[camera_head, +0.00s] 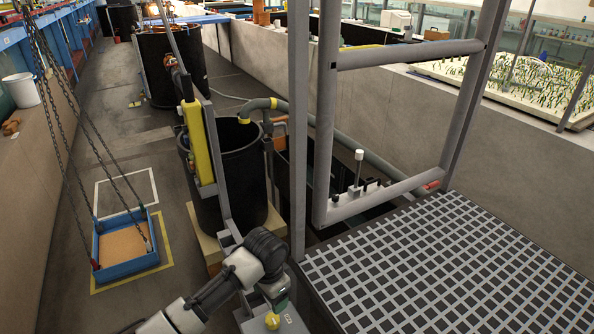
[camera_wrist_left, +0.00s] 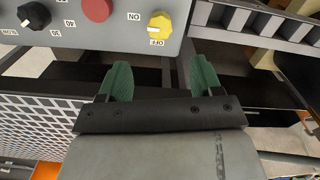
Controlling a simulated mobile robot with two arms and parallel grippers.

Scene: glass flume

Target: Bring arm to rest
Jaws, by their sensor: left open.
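My left arm (camera_head: 215,290) reaches in from the bottom of the head view, and its left gripper (camera_head: 283,303) hangs just above a grey control box (camera_head: 292,325). In the wrist view the left gripper (camera_wrist_left: 161,80) has its two green fingers spread with nothing between them. The fingertips point toward the lower edge of the panel (camera_wrist_left: 125,28), near a yellow knob (camera_wrist_left: 159,22) with ON and OFF marks. I cannot tell whether they touch the panel; a gap shows beside the knob. My right gripper is not in view.
A metal grating platform (camera_head: 440,260) lies right of the arm, with a grey upright frame (camera_head: 327,110) beside it. A black tank (camera_head: 235,170) stands behind the arm. A blue tray (camera_head: 125,250) hangs on chains at left. A red button (camera_wrist_left: 97,9) and black knob (camera_wrist_left: 34,16) share the panel.

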